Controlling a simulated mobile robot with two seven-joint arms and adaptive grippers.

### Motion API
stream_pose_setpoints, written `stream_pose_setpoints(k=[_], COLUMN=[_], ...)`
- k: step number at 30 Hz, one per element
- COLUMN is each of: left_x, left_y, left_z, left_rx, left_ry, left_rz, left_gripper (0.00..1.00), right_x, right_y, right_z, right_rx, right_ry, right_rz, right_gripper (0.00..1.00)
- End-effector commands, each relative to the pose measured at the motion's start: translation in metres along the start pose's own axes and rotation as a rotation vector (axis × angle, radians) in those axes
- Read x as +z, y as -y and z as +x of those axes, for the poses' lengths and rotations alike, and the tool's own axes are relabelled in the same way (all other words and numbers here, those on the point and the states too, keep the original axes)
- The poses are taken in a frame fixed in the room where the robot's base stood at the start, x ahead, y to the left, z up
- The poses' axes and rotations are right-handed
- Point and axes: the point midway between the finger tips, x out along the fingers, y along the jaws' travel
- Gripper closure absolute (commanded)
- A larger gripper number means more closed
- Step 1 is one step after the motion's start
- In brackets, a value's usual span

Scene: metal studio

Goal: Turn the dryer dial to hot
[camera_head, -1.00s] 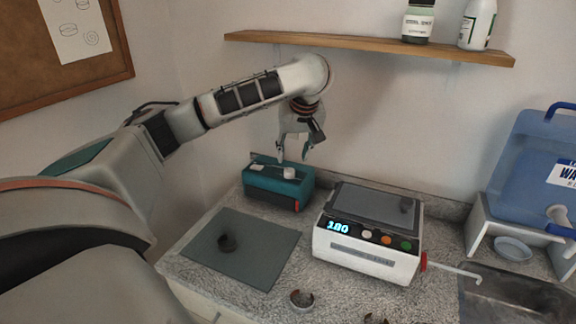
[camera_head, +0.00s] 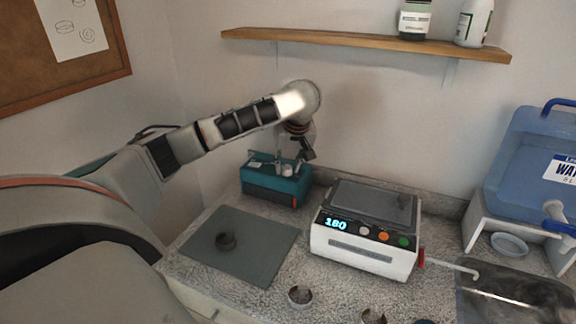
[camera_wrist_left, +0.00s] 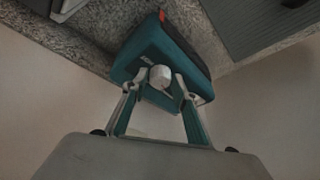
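The dryer appears to be the teal box (camera_head: 275,187) standing at the back of the counter; it also shows in the left wrist view (camera_wrist_left: 168,50). A white dial (camera_wrist_left: 160,76) sits on its top face. My left gripper (camera_head: 291,169) points down at the box from above. In the left wrist view its two fingertips (camera_wrist_left: 157,86) stand on either side of the dial, with the fingers spread. I cannot tell whether they touch it. The dial's marks and setting are too small to read. My right gripper is not in view.
A white device with a lit display (camera_head: 362,230) stands right of the teal box. A grey mat (camera_head: 240,245) with a dark ring lies in front. A wooden shelf (camera_head: 365,43) runs above. A blue water jug (camera_head: 535,160) stands at the right.

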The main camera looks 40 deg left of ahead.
Motion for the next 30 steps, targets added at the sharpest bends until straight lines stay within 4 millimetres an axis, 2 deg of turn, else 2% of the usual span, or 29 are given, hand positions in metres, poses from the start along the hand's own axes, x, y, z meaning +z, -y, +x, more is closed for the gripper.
stream_pose_setpoints(k=[1, 2, 3, 16, 30], left_x=[0.0001, 0.0001, 0.0001, 0.0002, -0.0002], left_y=[-0.0001, -0.0001, 0.0, 0.0012, 0.0048], left_z=[-0.0001, -0.0001, -0.0001, 0.0002, 0.0004], left_rx=[0.0, 0.0, 0.0, 0.025, 0.171], left_ry=[0.0, 0.0, 0.0, -0.003, -0.023], left_rz=[0.0, 0.0, 0.0, 0.062, 0.414], left_gripper=[0.9, 0.97, 0.99, 0.99, 0.99], right_x=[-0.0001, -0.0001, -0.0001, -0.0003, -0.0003], right_y=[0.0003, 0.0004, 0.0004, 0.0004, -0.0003], right_z=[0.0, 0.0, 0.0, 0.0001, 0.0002], right_rx=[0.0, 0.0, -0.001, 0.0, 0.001], right_ry=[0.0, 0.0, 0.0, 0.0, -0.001], right_rz=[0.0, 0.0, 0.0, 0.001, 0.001], right_gripper=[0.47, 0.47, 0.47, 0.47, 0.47])
